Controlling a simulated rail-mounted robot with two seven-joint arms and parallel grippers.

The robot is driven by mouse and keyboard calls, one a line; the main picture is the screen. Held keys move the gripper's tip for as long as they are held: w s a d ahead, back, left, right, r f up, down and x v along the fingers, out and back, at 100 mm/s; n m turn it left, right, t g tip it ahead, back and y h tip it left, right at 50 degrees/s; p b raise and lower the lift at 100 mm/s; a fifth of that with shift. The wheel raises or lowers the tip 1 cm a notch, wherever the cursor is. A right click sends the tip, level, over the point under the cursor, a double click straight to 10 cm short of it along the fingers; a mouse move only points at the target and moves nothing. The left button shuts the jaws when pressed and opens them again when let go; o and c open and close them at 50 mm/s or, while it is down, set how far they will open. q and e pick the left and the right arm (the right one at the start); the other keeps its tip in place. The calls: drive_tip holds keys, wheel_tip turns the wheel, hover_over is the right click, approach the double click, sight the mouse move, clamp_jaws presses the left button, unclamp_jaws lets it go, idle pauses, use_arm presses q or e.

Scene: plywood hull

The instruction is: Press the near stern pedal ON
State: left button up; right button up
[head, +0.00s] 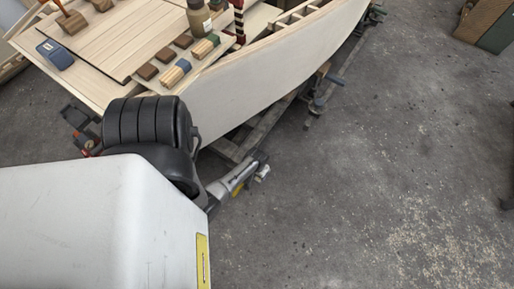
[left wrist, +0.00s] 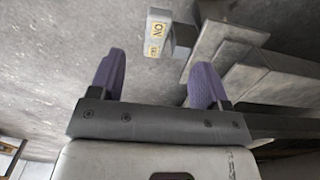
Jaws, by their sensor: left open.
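The pedal (left wrist: 158,34) is a small pale block with yellow labels, one reading ON upside down, at the top centre of the left wrist view. A dark grey block (left wrist: 183,40) adjoins it on the right. My left gripper (left wrist: 160,62) is open and empty, its two purple fingers spread apart. The pedal shows beyond the fingertips, between them in the picture, and I see no contact. In the head view my left arm covers the lower left, and its fingers cannot be made out clearly there. My right gripper is not in view.
The pale plywood hull (head: 270,75) crosses the head view, its deck carrying wooden blocks, a brown jar (head: 199,18) and a blue device (head: 55,54). Grey beams (left wrist: 262,85) lie right of the pedal in the wrist view. The concrete floor (head: 400,150) on the right is largely clear.

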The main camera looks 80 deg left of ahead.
sight(257, 181)
use_arm(q)
wheel_tip(257, 181, down, 12)
drive_tip(key=b, duration=0.8)
drive_tip(key=shift+a+b, duration=0.15)
drive_tip(key=shift+b, duration=0.25)
drive_tip(key=shift+f+b, duration=0.65)
drive_tip(key=shift+f, duration=0.1)
